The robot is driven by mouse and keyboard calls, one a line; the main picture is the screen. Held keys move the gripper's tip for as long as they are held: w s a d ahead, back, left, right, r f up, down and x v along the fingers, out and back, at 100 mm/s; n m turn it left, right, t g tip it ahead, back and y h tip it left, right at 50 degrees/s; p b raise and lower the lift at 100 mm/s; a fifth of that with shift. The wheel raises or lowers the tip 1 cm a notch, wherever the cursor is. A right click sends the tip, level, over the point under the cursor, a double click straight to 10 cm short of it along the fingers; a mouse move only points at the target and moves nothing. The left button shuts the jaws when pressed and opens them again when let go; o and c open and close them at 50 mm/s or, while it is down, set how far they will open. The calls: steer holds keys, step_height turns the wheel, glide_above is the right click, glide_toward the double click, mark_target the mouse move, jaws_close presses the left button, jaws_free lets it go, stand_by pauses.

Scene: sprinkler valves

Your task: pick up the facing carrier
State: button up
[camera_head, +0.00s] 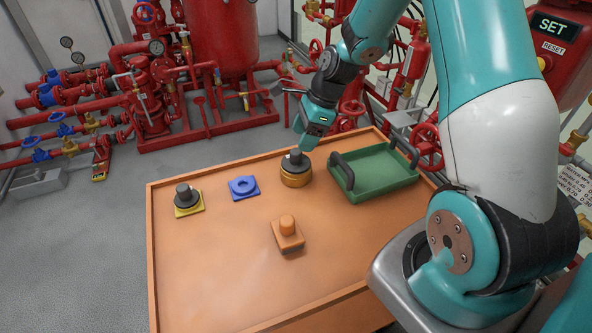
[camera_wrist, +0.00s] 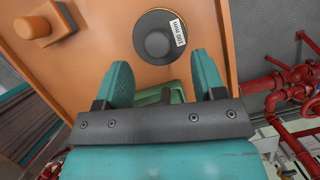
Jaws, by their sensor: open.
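A round black disc with a grey knob on top, which looks like the facing carrier (camera_head: 297,164), sits on a brass-coloured round base (camera_head: 296,180) near the table's far edge. In the wrist view the carrier (camera_wrist: 155,38) shows from above, with a white "100 mm" label on it. My gripper (camera_head: 298,146) is over this carrier, pointing down. In the wrist view my gripper (camera_wrist: 159,64) is open, its two fingers apart and nothing between them; the knob lies just beyond the fingertips. A similar dark disc with a knob (camera_head: 185,194) stands on a yellow square plate (camera_head: 181,212) at the left.
A green tray (camera_head: 378,172) with dark handles stands right of the carrier. A blue square plate (camera_head: 243,187) lies to its left, and an orange block with a knob (camera_head: 288,239) nearer the front. The orange table (camera_head: 215,265) is clear at front left. Red pipework stands behind.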

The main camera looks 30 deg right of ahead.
mark_target(295, 151)
steer(key=shift+s+p+x, duration=0.2)
steer(key=shift+p+x, duration=0.15)
steer(key=shift+x, duration=2.65)
jaws_close()
